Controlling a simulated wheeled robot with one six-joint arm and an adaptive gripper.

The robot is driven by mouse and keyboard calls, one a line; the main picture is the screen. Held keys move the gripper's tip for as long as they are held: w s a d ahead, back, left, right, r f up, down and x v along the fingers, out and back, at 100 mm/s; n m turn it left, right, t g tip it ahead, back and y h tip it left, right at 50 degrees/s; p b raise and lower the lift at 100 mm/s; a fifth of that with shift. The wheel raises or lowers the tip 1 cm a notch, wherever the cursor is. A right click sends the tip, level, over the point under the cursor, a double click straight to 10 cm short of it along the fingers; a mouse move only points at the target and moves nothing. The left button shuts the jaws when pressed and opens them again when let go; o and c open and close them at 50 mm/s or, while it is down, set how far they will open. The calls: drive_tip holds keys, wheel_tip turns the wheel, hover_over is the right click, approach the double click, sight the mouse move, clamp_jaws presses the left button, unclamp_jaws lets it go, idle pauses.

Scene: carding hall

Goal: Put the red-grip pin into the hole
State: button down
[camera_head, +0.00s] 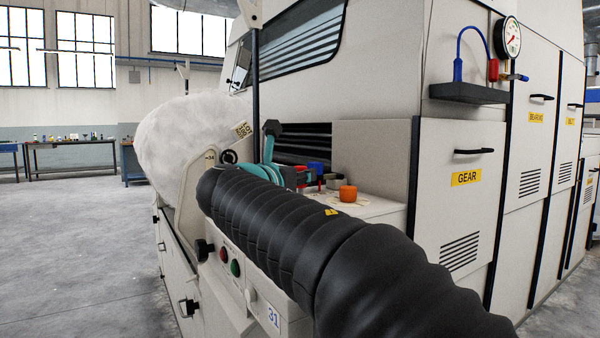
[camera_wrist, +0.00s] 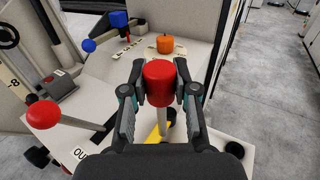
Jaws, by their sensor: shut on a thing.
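In the wrist view the red-grip pin (camera_wrist: 159,84) is between the two fingers of my gripper (camera_wrist: 160,88). My gripper is shut on the red grip. A pale shaft shows below the grip and points down towards the machine's light top plate (camera_wrist: 140,72). A dark round spot shows beside the shaft; I cannot tell whether it is the hole or whether the pin's tip touches anything. In the head view my teal gripper (camera_head: 268,170) is over the machine's top, mostly behind my black arm, and the pin is not clear there.
An orange knob (camera_wrist: 165,45) stands beyond the pin. A blue block (camera_wrist: 118,19), a blue ball (camera_wrist: 88,46) and a red ball lever (camera_wrist: 43,113) are to the left. A yellow strip lies below the gripper. In the head view the GEAR cabinet (camera_head: 455,215) stands right.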

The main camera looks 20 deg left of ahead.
drive_tip(key=shift+f+b, duration=1.35)
drive_tip(key=shift+f, duration=0.95)
drive_tip(key=shift+p, duration=0.85)
drive_tip(key=shift+f+b, duration=1.85)
drive_tip(key=shift+f, duration=0.9)
drive_tip(key=c, duration=0.8)
unclamp_jaws()
drive_tip(key=s, duration=0.4)
drive_tip(key=s+a, duration=0.1)
drive_tip(key=s, duration=0.3)
drive_tip(key=s+a, duration=0.1)
drive_tip(key=s, duration=0.3)
drive_tip(key=shift+r, duration=0.2)
